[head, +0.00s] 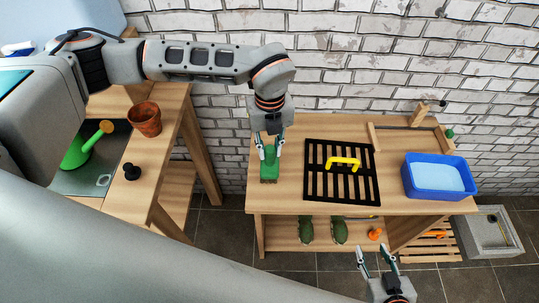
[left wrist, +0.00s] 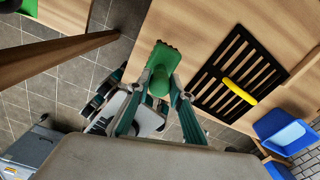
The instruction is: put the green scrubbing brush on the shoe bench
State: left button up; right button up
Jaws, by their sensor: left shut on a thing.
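The green scrubbing brush (head: 269,168) is held upright in my left gripper (head: 269,147), whose fingers are shut on its handle. In the head view it is over the left end of the wooden table (head: 285,198); whether it touches the top cannot be told. In the left wrist view the brush (left wrist: 160,70) shows between the fingers (left wrist: 160,90), near the table's edge. A low slatted wooden bench (head: 430,248), possibly the shoe bench, stands on the floor at the right, partly hidden by the table. My right gripper (head: 376,253) is open and empty before the table.
A grey basin (head: 490,236) is at right; a terracotta pot (head: 145,119) at left.

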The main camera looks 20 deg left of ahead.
aim_at(269, 158)
pick_arm(q)
jog(key=shift+f, duration=1.9)
jog(key=shift+f, duration=0.2)
jog(key=o, duration=1.1)
jog(key=shift+r, duration=0.1)
jog(key=shift+r, duration=0.15)
notch_tip(269, 158, up, 12)
jog(key=shift+f+b, duration=0.1)
jog(key=shift+b, duration=0.45)
